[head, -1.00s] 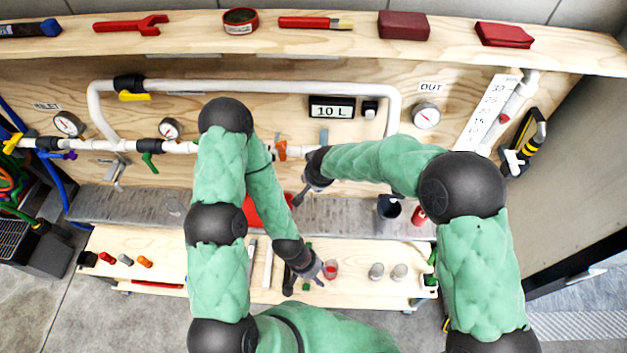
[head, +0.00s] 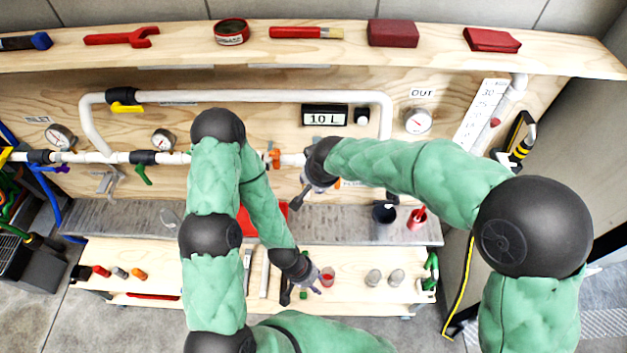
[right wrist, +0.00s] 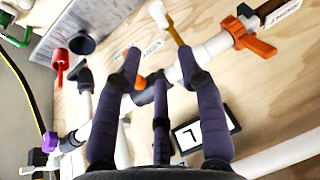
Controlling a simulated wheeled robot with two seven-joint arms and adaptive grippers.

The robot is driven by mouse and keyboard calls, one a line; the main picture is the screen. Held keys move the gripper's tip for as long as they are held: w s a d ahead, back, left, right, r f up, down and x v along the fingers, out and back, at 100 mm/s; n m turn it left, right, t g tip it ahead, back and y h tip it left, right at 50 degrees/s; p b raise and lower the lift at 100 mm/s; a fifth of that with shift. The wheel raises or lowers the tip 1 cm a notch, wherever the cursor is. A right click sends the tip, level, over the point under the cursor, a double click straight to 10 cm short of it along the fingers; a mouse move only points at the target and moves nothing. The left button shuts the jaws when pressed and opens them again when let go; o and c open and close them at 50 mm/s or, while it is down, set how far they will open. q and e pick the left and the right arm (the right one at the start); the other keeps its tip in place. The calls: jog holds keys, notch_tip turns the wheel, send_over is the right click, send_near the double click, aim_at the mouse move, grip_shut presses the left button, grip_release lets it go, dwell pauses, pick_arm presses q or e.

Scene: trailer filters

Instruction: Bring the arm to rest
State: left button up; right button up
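My left arm comes down from the upper left in the head view, and its gripper (head: 308,283) hangs low over the lower bench, close beside a red cup (head: 327,277). Its fingers are small and I cannot tell whether they are open or touch the cup. My right gripper (head: 298,197) is in front of the wall panel, below the white pipe. In the right wrist view its dark purple fingers (right wrist: 157,62) are spread apart, with nothing seen held between them. Pipework and the panel lie beyond them.
The lower bench (head: 215,290) carries two grey cylinders (head: 373,278) and several small parts. A dark cup (head: 384,213) and a red cup-like part (head: 417,217) stand on the grey ledge. A valve with an orange handle (right wrist: 249,39) is near my right gripper.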

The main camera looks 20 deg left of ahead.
dwell(0.3)
jog(key=s+d+f+g+b, duration=0.15)
jog(key=d+f, duration=0.25)
jog(key=f, duration=0.4)
jog(key=d+f+g+b, duration=0.1)
jog(key=d+f+b, duration=0.25)
jog(key=f, duration=0.55)
jog(key=s+d+f+m+b, duration=0.1)
jog(key=s+d+f+b, duration=0.2)
jog(key=s+d+f, duration=0.2)
jog(key=s+d+f+m+b, duration=0.2)
jog(key=s+d+f, duration=0.3)
jog(key=f, duration=0.7)
jog(key=s+d+f+m+y+b, duration=0.1)
jog(key=s+d+f+b, duration=0.3)
jog(key=f, duration=0.5)
jog(key=s+d+m+g, duration=0.1)
jog(key=s+d, duration=0.1)
jog(key=d, duration=0.1)
jog(key=shift+d+f, duration=0.15)
jog(key=shift+d, duration=0.1)
jog(key=shift+w+a, duration=0.1)
jog(key=shift+a, duration=0.05)
